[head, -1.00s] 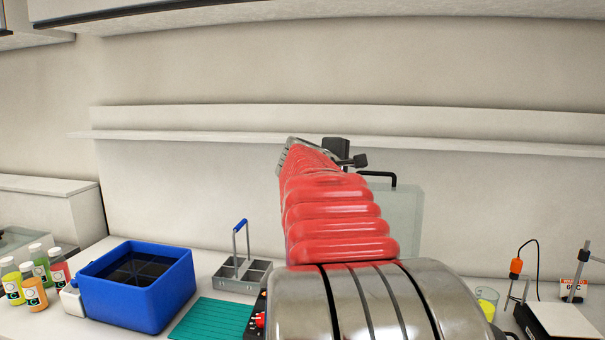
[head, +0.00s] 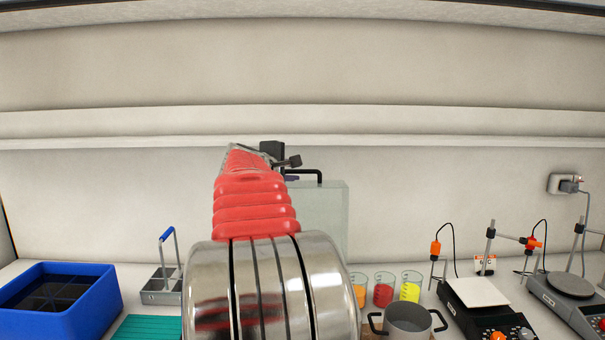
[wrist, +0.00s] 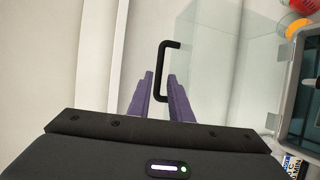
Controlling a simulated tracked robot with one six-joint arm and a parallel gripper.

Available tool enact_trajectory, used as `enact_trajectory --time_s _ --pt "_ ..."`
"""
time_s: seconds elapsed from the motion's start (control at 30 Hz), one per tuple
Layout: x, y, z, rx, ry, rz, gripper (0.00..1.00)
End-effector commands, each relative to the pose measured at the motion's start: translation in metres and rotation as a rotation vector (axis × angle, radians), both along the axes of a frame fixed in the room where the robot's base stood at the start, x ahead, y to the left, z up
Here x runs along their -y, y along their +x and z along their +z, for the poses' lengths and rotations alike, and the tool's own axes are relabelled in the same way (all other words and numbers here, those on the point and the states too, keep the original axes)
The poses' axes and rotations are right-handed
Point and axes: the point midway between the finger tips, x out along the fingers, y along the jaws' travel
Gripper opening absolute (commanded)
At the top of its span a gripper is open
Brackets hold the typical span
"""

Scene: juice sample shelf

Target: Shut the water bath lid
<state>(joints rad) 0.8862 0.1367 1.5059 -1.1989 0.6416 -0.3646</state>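The water bath lid (head: 328,215) is a clear, pale panel standing upright behind my arm in the head view. Its black handle (head: 305,172) shows at the top. In the wrist view the lid (wrist: 215,52) spreads to the right of the black handle (wrist: 160,70). My gripper (wrist: 158,82) has its two purple fingers apart, with the handle's near end between them in the picture. I cannot tell whether they touch it. In the head view my arm hides most of the gripper and the bath body. A grey-rimmed box (wrist: 287,95) at the wrist view's right edge may be the bath.
A blue tub (head: 95,305), a metal carrier (head: 160,285) and a teal mat (head: 148,328) lie left. Beakers of orange, red (head: 383,292) and yellow liquid, a grey pot (head: 408,320) and stirrer plates (head: 480,292) stand right. A wall shelf (head: 450,142) runs behind.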

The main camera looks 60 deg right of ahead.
Motion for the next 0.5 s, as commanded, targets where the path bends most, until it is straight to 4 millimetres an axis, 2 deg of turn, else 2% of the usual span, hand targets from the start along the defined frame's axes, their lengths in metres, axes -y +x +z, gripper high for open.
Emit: enact_trajectory --time_s 0.2,0.5 --pt "0.029 0.002 -0.009 0.000 0.001 -0.001 0.18" --pt "0.062 0.004 -0.018 0.001 0.001 -0.001 0.18"
